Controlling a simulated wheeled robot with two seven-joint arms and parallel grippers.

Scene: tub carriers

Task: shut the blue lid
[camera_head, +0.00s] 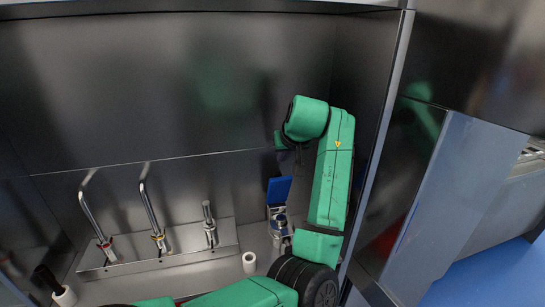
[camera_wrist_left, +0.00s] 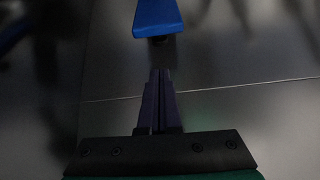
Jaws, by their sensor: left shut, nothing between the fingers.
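The blue lid (camera_head: 278,190) stands raised, nearly upright, on a small metal-and-white holder (camera_head: 279,226) on the steel counter beside my green arm. In the left wrist view the blue lid (camera_wrist_left: 158,16) shows at the top, beyond the fingertips, with a gap between. My left gripper (camera_wrist_left: 159,72) is shut, its two dark fingers together with nothing between them. In the head view its hand is mostly hidden by the arm's bend, above the lid. My right gripper is not in view.
Several steel taps stand on a raised plate (camera_head: 160,254) to the left. A white cup (camera_head: 249,262) stands on the counter left of the holder. A steel back wall (camera_head: 150,90) and a side panel (camera_head: 385,130) close in the space.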

